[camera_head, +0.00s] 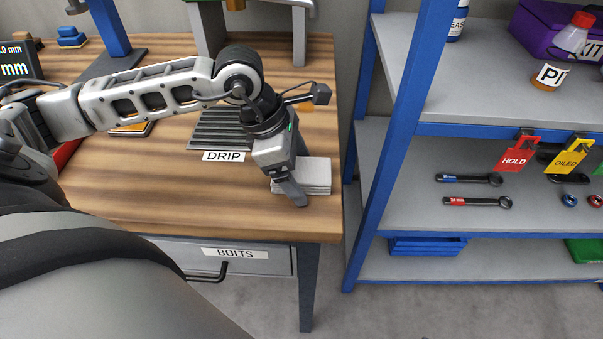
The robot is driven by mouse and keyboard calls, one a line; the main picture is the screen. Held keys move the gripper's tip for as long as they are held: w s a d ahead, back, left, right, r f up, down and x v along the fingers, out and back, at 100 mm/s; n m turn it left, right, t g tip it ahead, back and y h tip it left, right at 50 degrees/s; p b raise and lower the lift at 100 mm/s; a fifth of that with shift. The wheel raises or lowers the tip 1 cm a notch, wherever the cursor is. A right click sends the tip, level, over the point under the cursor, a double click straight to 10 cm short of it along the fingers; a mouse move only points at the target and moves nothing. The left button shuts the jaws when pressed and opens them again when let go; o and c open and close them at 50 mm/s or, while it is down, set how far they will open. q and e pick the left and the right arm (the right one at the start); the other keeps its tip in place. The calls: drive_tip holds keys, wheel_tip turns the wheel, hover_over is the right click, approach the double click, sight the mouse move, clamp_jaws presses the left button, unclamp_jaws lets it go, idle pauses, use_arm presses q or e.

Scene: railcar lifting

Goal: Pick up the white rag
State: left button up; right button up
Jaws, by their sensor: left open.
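The white rag (316,178) looks like a folded, layered pale stack. It lies on the wooden bench near the right front corner. My left gripper (295,190) is over the left part of the rag, pointing down, with its fingertips at or just above the rag's front left edge. The gripper is open, but one finger hides the other, and I cannot tell whether it touches the rag. The gripper covers the rag's left side. My right gripper does not show.
A grey ribbed drip tray (222,130) labelled DRIP lies left of the gripper. The bench (200,205) has bare wood in front, above a BOLTS drawer (235,262). A blue-framed shelf (400,130) with wrenches and hanging tags stands close on the right.

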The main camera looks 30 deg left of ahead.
sight(308, 169)
use_arm(q)
drive_tip(key=c, duration=1.2)
drive_tip(key=shift+o, duration=0.2)
drive_tip(key=shift+r, duration=0.1)
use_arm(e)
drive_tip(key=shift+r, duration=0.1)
use_arm(q)
drive_tip(key=shift+r+p, duration=0.35)
drive_tip(key=shift+p, duration=0.4)
wheel_tip(308, 169, up, 3)
drive_tip(key=shift+f+b, duration=0.1)
drive_tip(key=shift+b, duration=0.2)
drive_tip(key=s+r+b, duration=1)
drive_tip(key=s+b, duration=0.1)
drive_tip(key=s, duration=0.3)
drive_tip(key=shift+d, duration=0.15)
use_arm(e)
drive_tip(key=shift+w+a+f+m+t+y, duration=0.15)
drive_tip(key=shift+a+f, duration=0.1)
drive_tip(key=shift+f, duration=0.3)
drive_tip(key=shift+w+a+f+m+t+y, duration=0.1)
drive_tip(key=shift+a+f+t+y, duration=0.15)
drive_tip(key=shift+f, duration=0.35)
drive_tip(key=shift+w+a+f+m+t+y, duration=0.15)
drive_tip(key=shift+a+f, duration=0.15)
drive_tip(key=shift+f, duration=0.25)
